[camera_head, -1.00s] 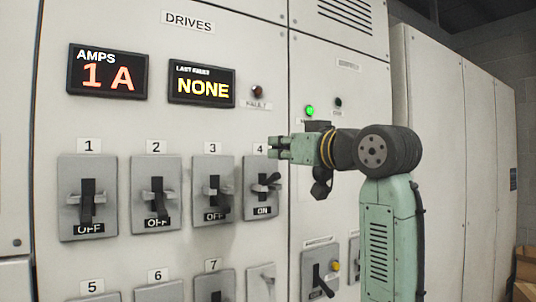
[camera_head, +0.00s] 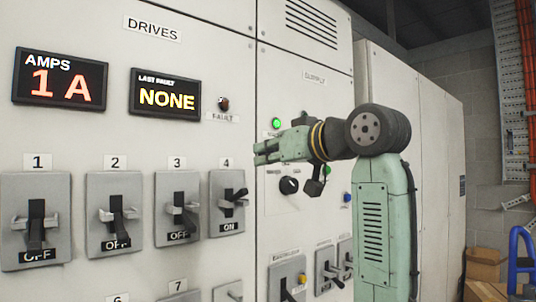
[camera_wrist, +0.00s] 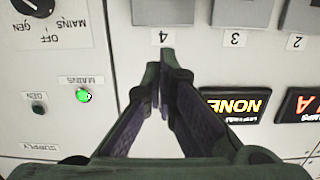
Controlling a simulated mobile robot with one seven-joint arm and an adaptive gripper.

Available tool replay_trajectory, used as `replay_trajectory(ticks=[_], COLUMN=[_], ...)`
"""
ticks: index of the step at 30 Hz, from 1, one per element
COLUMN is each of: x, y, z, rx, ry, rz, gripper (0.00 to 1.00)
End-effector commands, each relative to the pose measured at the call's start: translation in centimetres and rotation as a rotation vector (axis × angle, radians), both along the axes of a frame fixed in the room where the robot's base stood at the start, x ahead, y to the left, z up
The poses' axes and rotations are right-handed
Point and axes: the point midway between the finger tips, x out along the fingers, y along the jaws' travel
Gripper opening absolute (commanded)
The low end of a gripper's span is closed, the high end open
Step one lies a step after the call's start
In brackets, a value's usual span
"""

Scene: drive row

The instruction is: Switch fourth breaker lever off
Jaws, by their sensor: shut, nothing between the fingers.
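The fourth breaker (camera_head: 227,204) is a grey plate under the label 4 in the head view. Its black lever (camera_head: 233,198) is raised and the tag under it reads ON. Breakers 1 (camera_head: 36,222), 2 (camera_head: 114,212) and 3 (camera_head: 177,208) have their levers down, and their tags read OFF. My gripper (camera_head: 257,153) is shut and empty, above and to the right of the fourth breaker, apart from its lever. In the wrist view, which is upside down, the fingertips (camera_wrist: 162,58) overlap the panel close to the label 4 (camera_wrist: 163,38).
Displays read 1 A (camera_head: 58,78) and NONE (camera_head: 165,93). A green lamp (camera_head: 276,123) and a black rotary switch (camera_head: 289,185) are on the neighbouring panel, near my arm. More breakers sit along the bottom. At the right are cardboard boxes (camera_head: 484,264) and a blue frame (camera_head: 518,262).

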Motion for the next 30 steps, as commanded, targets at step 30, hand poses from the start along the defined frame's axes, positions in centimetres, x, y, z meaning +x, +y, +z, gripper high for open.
replay_trajectory(ticks=[30], x=[4.2], y=[3.0], z=[-4.3], rx=[0.000], ry=[0.000], rz=[-0.001], gripper=[0.00])
